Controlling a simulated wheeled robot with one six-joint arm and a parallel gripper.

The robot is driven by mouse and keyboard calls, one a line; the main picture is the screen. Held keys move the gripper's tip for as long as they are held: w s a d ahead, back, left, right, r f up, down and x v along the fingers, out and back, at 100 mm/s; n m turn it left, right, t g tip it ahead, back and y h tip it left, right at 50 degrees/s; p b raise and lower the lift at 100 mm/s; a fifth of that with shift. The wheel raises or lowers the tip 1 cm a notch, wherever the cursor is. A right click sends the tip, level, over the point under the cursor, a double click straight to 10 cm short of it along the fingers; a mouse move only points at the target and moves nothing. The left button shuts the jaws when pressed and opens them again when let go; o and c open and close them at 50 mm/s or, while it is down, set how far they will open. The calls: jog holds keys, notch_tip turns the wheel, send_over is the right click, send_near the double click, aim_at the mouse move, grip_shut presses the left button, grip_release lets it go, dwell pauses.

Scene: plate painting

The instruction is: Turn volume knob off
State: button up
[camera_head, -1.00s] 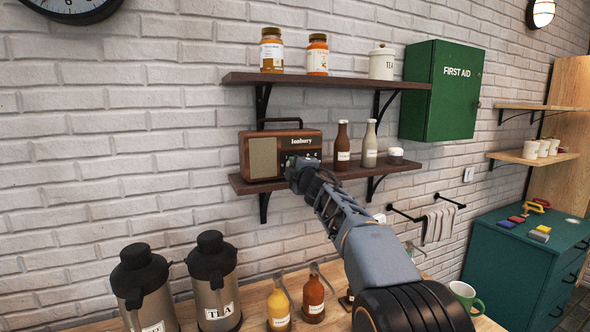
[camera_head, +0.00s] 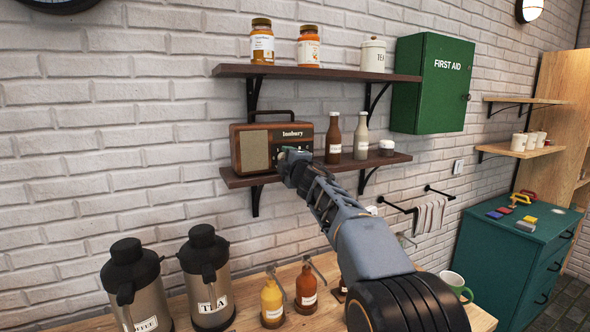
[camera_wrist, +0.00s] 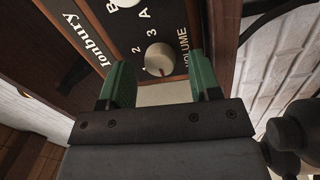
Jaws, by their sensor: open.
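The brown radio (camera_head: 262,148) stands on the lower wall shelf in the head view, with a speaker on its left and a dark control panel on its right. My gripper (camera_head: 290,152) is in front of that panel and hides much of it. In the wrist view, the pale round volume knob (camera_wrist: 159,60) sits beside the word VOLUME, with labels 2, 3 and A nearby. My gripper (camera_wrist: 158,85) is open, its two green fingers on either side of the knob in the picture. I cannot tell whether they touch it. Part of another knob (camera_wrist: 126,3) shows at the top edge.
Two bottles (camera_head: 333,140) and a small jar (camera_head: 386,148) stand right of the radio on the lower shelf (camera_head: 250,180). The upper shelf (camera_head: 330,73) with jars is above. Two dispensers (camera_head: 205,275) and sauce bottles (camera_head: 272,303) stand on the counter below.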

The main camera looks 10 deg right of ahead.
jog(key=s+d+f+b, duration=0.1)
jog(key=s+d+b, duration=0.1)
jog(key=s, duration=1.1)
